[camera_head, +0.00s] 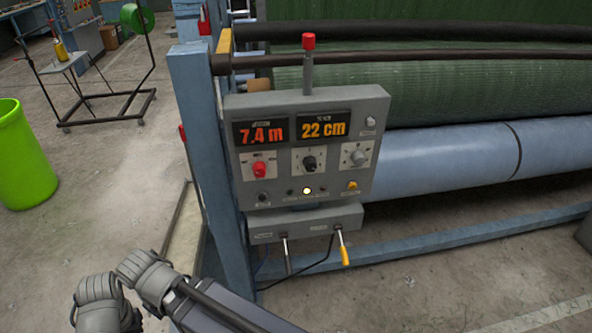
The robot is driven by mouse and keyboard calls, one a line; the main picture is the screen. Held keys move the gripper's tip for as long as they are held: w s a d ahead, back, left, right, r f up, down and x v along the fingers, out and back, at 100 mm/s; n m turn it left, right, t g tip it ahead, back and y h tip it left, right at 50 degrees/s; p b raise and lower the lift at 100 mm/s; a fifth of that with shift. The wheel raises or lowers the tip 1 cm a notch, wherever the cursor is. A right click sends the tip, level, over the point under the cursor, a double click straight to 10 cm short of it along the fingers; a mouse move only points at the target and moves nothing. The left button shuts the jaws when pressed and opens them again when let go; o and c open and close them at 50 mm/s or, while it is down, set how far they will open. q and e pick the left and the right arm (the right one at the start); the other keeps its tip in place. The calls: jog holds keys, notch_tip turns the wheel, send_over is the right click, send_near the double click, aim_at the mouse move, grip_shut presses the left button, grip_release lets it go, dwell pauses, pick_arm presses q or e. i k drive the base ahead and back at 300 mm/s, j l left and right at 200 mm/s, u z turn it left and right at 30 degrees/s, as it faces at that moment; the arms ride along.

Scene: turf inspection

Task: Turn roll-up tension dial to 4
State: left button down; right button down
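A grey control box (375,112) stands in front of the turf roller. It has three knobs in a row on pale plates: a red knob (259,170), a black knob (309,163) and a grey knob (358,157) at the right. The grey knob has marks around it. The labels and settings are too small to read, so I cannot tell for sure which is the tension dial. My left gripper (127,287), with grey padded fingers, is low at the left, well apart from the box. Its opening is unclear. My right gripper is out of view.
Displays on the box read 7.4 m (261,132) and 22 cm (323,126). A red-tipped lever (308,60) stands above it; a yellow-handled lever (342,248) hangs below. A blue post (205,150) stands left of the box. A green bin (22,160) is far left.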

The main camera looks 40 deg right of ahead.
aim_at(310, 164)
jog(key=z, duration=1.6)
